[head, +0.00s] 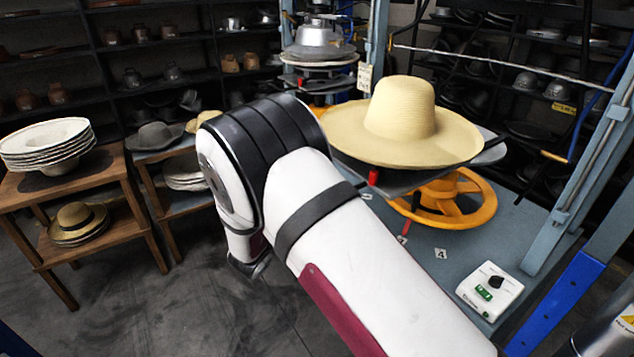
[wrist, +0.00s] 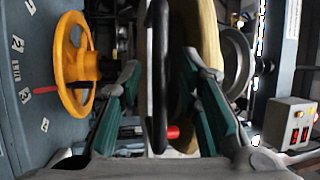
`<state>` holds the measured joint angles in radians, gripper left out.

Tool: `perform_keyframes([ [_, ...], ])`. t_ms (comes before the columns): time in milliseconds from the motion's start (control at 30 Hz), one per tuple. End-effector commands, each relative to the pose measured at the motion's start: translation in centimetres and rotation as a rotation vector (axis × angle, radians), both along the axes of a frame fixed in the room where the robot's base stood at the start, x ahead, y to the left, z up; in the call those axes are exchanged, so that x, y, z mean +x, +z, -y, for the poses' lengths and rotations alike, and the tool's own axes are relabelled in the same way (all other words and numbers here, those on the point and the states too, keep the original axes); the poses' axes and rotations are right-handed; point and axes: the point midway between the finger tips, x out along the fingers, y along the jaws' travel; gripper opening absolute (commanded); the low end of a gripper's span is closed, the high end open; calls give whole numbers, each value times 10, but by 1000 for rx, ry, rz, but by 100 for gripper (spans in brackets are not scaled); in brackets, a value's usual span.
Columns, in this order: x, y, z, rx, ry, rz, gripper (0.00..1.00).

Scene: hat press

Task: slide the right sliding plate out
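The right sliding plate (head: 400,181) is a flat grey plate under a broad-brimmed straw hat (head: 400,108), above the orange handwheel (head: 452,208). A red handle (head: 373,177) shows at its near edge. In the wrist view, turned sideways, the plate (wrist: 159,80) is a dark upright strip, with the hat (wrist: 207,30) to its right. My gripper (wrist: 160,68) is open, its green-padded fingers apart on either side of the plate's edge. The red handle (wrist: 172,132) lies between the fingers; contact cannot be told. In the head view my arm hides the gripper.
A control box (head: 490,291) with a black knob sits on the grey bench at right. A blue post (head: 566,300) stands near it. Wooden tables (head: 100,190) with stacked hats are at left. Dark floor is open in front of them.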

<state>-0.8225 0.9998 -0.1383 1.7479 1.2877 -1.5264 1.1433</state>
Motion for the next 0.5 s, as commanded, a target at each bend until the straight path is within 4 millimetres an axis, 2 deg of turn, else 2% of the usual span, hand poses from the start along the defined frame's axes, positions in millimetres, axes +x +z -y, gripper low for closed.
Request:
perform_keyframes([
  [133, -2, 0, -1, 0, 0, 1, 31],
  [267, -14, -3, -9, 0, 0, 1, 31],
  [500, -54, -11, -34, 1, 3, 0, 31],
])
